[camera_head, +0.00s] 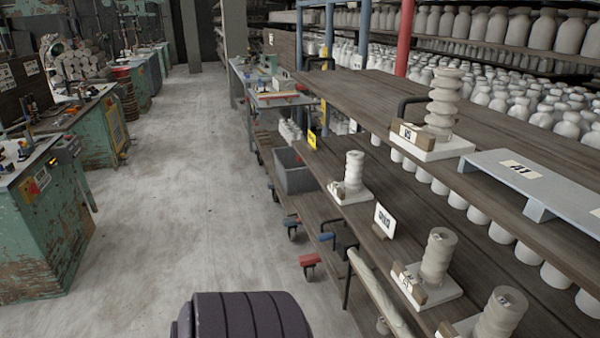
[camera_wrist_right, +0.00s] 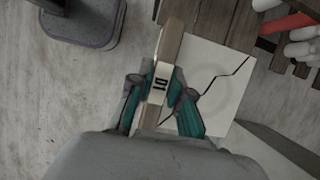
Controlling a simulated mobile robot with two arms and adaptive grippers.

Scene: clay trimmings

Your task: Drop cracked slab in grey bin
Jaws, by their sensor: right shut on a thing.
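My right gripper (camera_wrist_right: 160,90) is in the right wrist view, with its teal fingers shut on both sides of a wooden block with a pale label. The block sits along the edge of a white square slab (camera_wrist_right: 215,60). A jagged black crack line runs across this slab, which is held over the grey floor. In the head view the grey bin (camera_head: 296,178) stands beside the shelving, near the middle; its inside is mostly hidden. My left gripper is in neither view.
Other white slabs with wooden blocks and stacked clay pieces stand on the shelves (camera_head: 345,195), (camera_head: 432,150), (camera_head: 435,290). The aisle floor (camera_head: 180,200) is clear. Green machines (camera_head: 45,220) line the left. Wooden slats and a red part (camera_wrist_right: 290,22) show at the wrist view's upper right.

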